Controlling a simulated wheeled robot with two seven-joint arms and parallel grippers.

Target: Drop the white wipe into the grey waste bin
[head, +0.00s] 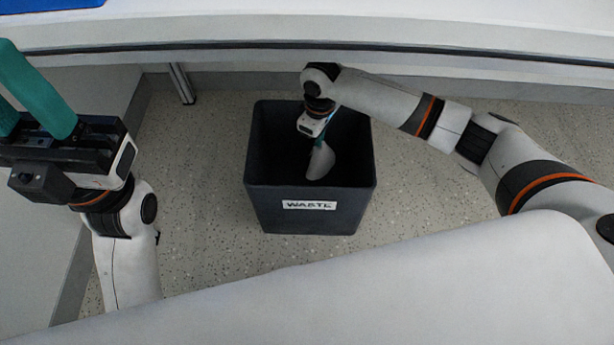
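The dark grey waste bin (310,213) stands on the floor in the middle of the head view, with a "WASTE" label on its front. My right gripper (322,141) points down into the bin's opening, its wrist above the back part of the bin. The white wipe (320,163) hangs at its teal fingertips, inside the bin's outline. The fingers are seen edge-on and partly hidden, but they appear closed on the wipe. How far the wipe is above the bin floor is unclear. My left gripper (20,104) is at the far left, its teal fingers apart and empty.
A white bench edge (400,35) with a dark strip runs along the top, above the bin's far side. A blue item (50,4) lies at its top left corner. A metal leg (182,84) stands behind the bin. Speckled floor (205,190) is clear left of the bin.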

